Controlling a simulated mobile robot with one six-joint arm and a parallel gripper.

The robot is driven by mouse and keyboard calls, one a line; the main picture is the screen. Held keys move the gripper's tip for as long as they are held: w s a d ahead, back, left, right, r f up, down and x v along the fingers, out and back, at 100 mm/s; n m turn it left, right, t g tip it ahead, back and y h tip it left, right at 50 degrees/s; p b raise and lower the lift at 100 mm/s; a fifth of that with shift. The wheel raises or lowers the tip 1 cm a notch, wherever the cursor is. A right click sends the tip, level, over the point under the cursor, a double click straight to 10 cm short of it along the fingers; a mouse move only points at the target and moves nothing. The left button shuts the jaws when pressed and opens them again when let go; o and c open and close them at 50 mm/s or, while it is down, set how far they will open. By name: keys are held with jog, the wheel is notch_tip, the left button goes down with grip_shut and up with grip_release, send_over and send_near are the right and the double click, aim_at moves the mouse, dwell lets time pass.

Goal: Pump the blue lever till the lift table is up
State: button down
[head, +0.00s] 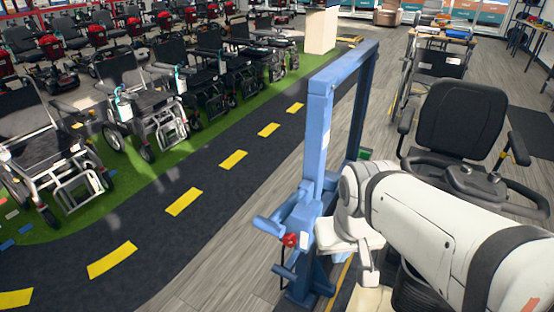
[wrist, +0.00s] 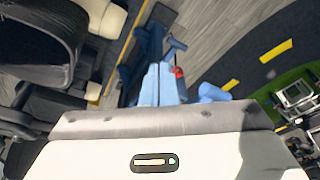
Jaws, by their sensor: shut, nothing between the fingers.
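A blue upright frame (head: 318,140) stands at the middle right of the head view. A short blue lever-like bar (head: 268,226) sticks out to the left from its lower part, beside a red knob (head: 289,240). In the wrist view the blue bar (wrist: 212,93) and red knob (wrist: 179,72) show above the hand's housing. My gripper (head: 368,276) is shut and empty, just right of the blue frame's lower post and apart from the lever. I cannot make out the lift table's top or its height; my arm hides much of that area.
A black-seated scooter (head: 458,120) stands close on the right, behind my arm. A wheelchair (head: 432,70) is farther back. Rows of wheelchairs (head: 140,100) line the green strip on the left. The dark lane with yellow dashes (head: 184,202) is clear.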

notch_tip(320, 180, up, 5)
jog(key=n+g+y+p, duration=0.3)
jog(key=n+p, duration=0.7)
jog(key=n, duration=0.1)
send_over(279, 213)
jog(key=w+d, duration=0.1)
jog(key=d, duration=0.4)
jog(key=shift+w+a+r, duration=0.1)
jog(key=shift+w+a, duration=0.05)
jog(key=shift+a, duration=0.1)
jog(key=p+x, duration=0.1)
jog(key=x, duration=0.6)
jog(key=p+x, duration=0.1)
jog(key=x, duration=0.6)
jog(key=shift+s+a, duration=0.15)
jog(key=shift+s, duration=0.05)
